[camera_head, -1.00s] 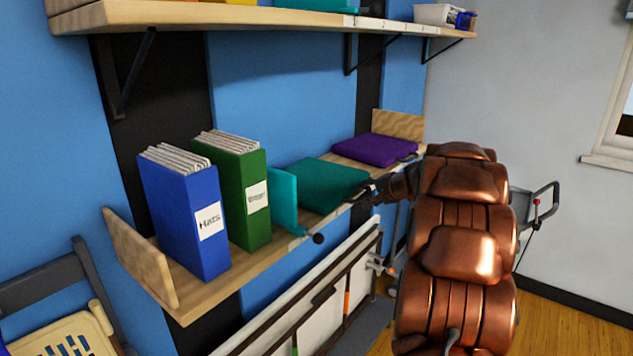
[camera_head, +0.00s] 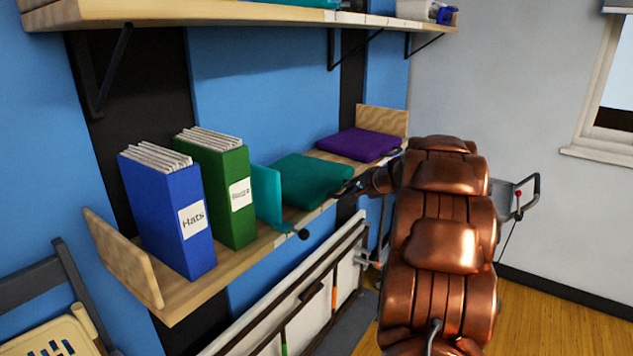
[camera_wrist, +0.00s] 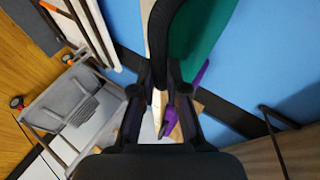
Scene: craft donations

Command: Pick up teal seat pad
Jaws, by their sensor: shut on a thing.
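The teal seat pad (camera_head: 308,179) lies on the lower wooden shelf in the head view, between a teal upright divider and a purple pad. My gripper (camera_head: 345,188) is shut on the pad's front right edge. In the wrist view, the pad (camera_wrist: 201,32) shows as a dark green strip beside my gripper's black fingers (camera_wrist: 160,85). The fingers hide part of the gripped edge. The pad looks level; I cannot tell whether it is clear of the shelf.
The purple pad (camera_head: 358,145) lies just right of the teal one. The teal divider (camera_head: 266,195), green binder (camera_head: 228,200) and blue binder (camera_head: 170,220) stand to the left. An upper shelf (camera_head: 230,17) hangs above. A white panelled rack (camera_head: 310,300) stands below the shelf front.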

